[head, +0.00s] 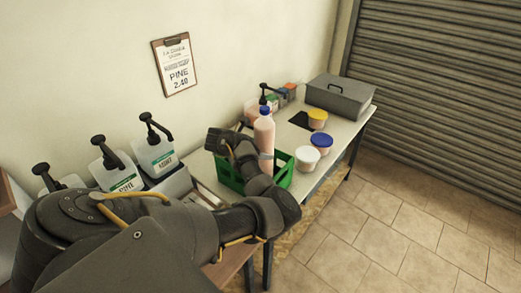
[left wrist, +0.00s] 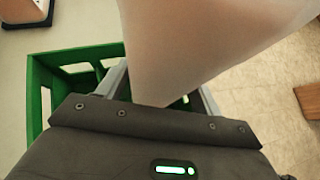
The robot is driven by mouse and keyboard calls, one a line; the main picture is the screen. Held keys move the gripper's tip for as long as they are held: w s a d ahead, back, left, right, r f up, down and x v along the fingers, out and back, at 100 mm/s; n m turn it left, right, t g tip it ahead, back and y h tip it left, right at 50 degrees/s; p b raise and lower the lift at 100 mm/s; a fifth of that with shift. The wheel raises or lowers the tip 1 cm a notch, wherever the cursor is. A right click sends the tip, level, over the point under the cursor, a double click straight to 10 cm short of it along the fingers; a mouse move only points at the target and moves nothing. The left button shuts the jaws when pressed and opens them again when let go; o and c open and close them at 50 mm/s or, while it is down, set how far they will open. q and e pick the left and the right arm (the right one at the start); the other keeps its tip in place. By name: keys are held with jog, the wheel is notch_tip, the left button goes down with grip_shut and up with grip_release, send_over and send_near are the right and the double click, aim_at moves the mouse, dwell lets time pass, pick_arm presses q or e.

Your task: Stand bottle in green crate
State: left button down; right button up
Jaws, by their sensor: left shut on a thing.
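A pale pink bottle (head: 264,133) with a blue cap (head: 265,111) stands about upright at the green crate (head: 285,174) in the head view. My left gripper (head: 254,155) is shut on the bottle's body. In the left wrist view, the bottle (left wrist: 200,45) fills the upper middle between the fingers, with the green crate (left wrist: 38,100) below and to the left. The bottle's lower end is hidden by my arm and gripper, so I cannot tell whether it rests on the crate floor. My right gripper is out of view.
White tubs with white (head: 307,153), blue (head: 321,139) and yellow lids (head: 318,114) stand right of and behind the crate. A grey metal box (head: 340,96) is at the table's far end. Pump containers (head: 155,152) line the wall at left, and another pump (head: 264,92) is behind the bottle.

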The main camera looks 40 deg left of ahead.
pick_arm(q)
jog(key=c, duration=0.7)
grip_release()
jog(key=shift+f, duration=0.15)
jog(key=o, duration=0.4)
jog(key=shift+o, duration=0.2)
jog(key=shift+r, duration=0.35)
jog(key=p+v, duration=0.6)
jog(key=v, duration=0.6)
jog(key=shift+p, duration=0.3)
